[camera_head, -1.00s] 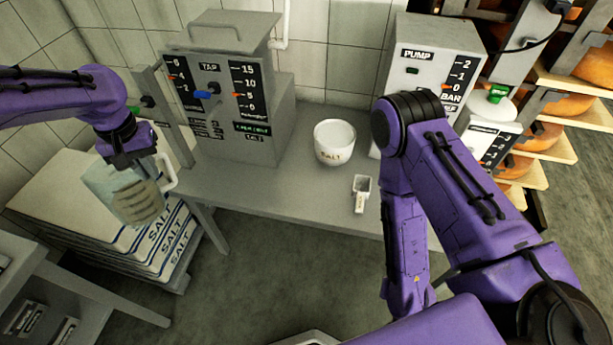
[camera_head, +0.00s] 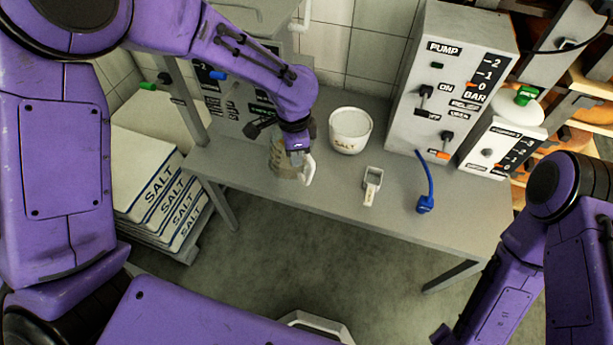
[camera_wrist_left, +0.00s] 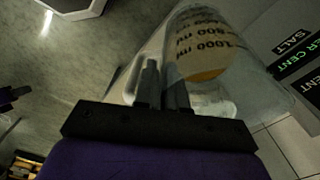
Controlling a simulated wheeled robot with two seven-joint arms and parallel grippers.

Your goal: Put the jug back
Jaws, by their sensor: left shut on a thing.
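The clear jug (camera_head: 284,163) with a pale handle is at the left part of the grey table, in front of the tap unit. My left gripper (camera_head: 296,147) is shut on the jug. In the left wrist view the jug (camera_wrist_left: 205,50) with printed volume marks lies beyond my two closed fingers (camera_wrist_left: 163,82). My arm and gripper hide part of the jug in the head view. I cannot tell whether its base touches the tabletop. My right arm is at the lower right, and its gripper (camera_head: 441,335) barely shows at the bottom edge, so its jaws cannot be made out.
A white salt tub (camera_head: 350,131) and a small scoop (camera_head: 372,186) stand right of the jug on the table (camera_head: 330,195). Salt sacks (camera_head: 150,180) are stacked at left. Cheese shelves are at right.

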